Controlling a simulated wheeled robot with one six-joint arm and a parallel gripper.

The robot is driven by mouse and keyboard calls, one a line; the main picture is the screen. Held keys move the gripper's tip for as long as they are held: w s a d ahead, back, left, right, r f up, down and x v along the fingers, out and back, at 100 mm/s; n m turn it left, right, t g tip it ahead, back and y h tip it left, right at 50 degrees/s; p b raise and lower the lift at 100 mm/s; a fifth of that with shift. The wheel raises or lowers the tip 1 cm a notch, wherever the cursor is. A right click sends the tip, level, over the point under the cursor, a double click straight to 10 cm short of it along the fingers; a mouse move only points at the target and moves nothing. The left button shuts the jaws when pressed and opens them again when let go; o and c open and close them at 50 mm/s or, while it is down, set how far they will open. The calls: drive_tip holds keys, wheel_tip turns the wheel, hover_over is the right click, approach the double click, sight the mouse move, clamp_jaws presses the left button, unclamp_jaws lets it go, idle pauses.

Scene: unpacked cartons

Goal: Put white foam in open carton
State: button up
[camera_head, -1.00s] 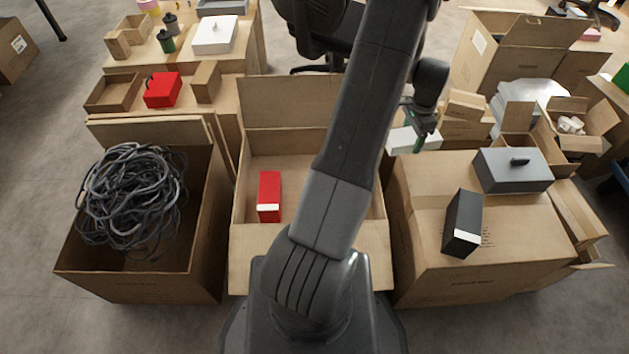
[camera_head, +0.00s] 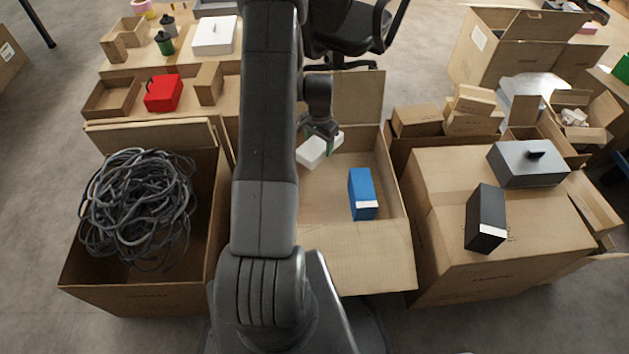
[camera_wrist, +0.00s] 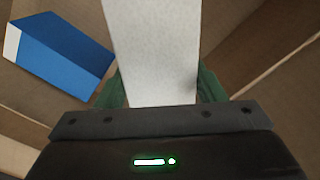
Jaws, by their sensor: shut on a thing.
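The white foam (camera_head: 311,152) is a pale block held in my gripper (camera_head: 329,138). In the wrist view the foam (camera_wrist: 152,55) sits between the two green fingers of my gripper (camera_wrist: 160,90), which are shut on it. The open carton (camera_head: 355,262) stands in the middle with its flaps spread. My gripper and the foam appear over the back part of this carton; their exact height above its floor is hard to tell. A blue box (camera_head: 362,190) with a white end lies inside the carton, and shows at the upper left of the wrist view (camera_wrist: 62,55).
A carton of coiled grey cable (camera_head: 135,205) stands on the left. On the right, a closed carton (camera_head: 445,215) bears a black box (camera_head: 486,215) and a grey lidded case (camera_head: 528,165). My arm hides the left part of the open carton.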

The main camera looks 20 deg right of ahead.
sight(319, 178)
wheel_tip(319, 178, down, 14)
drive_tip(key=b, duration=0.3)
drive_tip(key=shift+f, duration=0.15)
drive_tip(key=o, duration=1)
drive_tip(key=shift+c, duration=0.2)
wheel_tip(319, 178, up, 12)
drive_tip(key=p, duration=0.3)
drive_tip(key=shift+r, duration=0.2)
